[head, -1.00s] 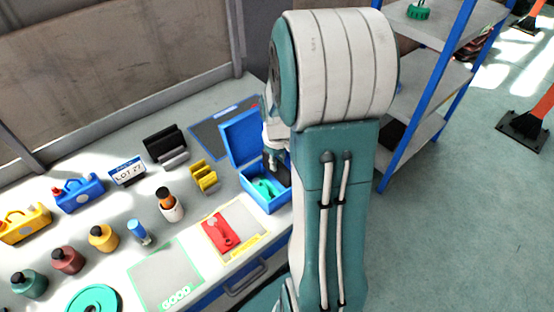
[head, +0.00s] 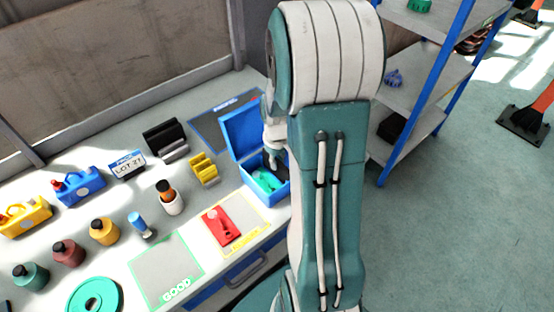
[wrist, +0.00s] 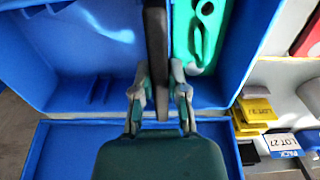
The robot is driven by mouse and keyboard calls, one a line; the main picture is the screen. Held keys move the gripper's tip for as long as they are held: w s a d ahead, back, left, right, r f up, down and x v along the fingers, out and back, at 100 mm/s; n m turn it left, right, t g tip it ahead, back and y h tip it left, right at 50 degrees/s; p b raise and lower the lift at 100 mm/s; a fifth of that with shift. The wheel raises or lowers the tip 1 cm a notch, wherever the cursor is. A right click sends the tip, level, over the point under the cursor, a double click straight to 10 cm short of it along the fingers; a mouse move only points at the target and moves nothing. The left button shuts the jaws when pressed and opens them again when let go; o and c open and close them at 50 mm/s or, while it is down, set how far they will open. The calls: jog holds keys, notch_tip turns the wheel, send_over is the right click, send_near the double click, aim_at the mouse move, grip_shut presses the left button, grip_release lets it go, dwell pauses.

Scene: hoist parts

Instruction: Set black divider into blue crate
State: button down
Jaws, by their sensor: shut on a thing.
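The blue crate (head: 274,196) stands open at the back right of the bench, its lid (head: 240,134) raised. It also fills much of the wrist view (wrist: 58,62). My gripper (wrist: 160,88) is shut on the black divider (wrist: 156,45), a thin dark plate seen nearly edge-on between the fingers. The divider is inside the crate's outline, beside a green part (wrist: 206,32) in the right-hand space. Whether its lower edge touches the crate floor cannot be told. In the head view my arm hides part of the crate and most of the gripper.
Yellow parts (head: 204,170) and a black holder (head: 165,138) stand left of the crate. A red part (head: 219,225) lies on a marked mat in front. Several bottles and toolbox shapes cover the left bench. A shelf rack (head: 428,110) stands at the right.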

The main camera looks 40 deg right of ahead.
jog(key=shift+f, duration=0.15)
jog(key=c, duration=0.6)
grip_release()
jog(key=o, duration=0.4)
jog(key=shift+r, duration=4.55)
